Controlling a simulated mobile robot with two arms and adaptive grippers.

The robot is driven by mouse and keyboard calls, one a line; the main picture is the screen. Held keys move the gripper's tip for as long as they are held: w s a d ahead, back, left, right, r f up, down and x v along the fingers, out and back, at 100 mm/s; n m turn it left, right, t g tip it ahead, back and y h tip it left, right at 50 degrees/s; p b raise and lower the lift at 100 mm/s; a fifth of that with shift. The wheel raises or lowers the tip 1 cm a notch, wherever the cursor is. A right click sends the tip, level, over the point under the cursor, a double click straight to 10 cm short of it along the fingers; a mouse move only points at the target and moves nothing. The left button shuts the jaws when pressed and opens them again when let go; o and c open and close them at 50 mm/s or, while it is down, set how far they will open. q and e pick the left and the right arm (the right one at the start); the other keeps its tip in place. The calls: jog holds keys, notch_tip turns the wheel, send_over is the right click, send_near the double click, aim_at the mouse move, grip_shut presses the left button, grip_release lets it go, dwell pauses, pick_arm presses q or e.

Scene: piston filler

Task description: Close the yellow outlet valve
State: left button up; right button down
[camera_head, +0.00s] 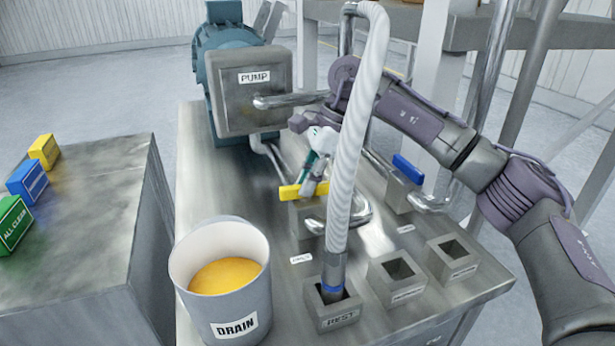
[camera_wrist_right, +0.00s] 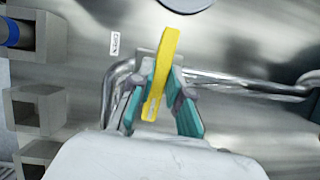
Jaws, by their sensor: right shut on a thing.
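The yellow outlet valve handle (camera_head: 290,192) sits on a metal block in front of the pump. In the head view it lies roughly left to right. In the right wrist view the yellow handle (camera_wrist_right: 167,58) lies crosswise to the metal pipe (camera_wrist_right: 240,84) under it. My right gripper (camera_head: 311,187) reaches down from behind the white hose, with its teal fingers at the handle. In the wrist view the right gripper (camera_wrist_right: 161,88) has a finger on each side of the handle and is shut on it. My left gripper is not in view.
A thick white hose (camera_head: 354,135) rises in front of my right arm, its end in the REST socket (camera_head: 337,317). A DRAIN bucket (camera_head: 222,307) with yellow liquid stands front left. The pump (camera_head: 250,92) is behind; a blue handle (camera_head: 408,169) is at right.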

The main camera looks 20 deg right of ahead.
jog(key=shift+r+n, duration=0.1)
jog(key=shift+n, duration=0.4)
jog(key=shift+g, duration=0.3)
jog(key=c, duration=1.1)
grip_release()
jog(key=v, duration=1.2)
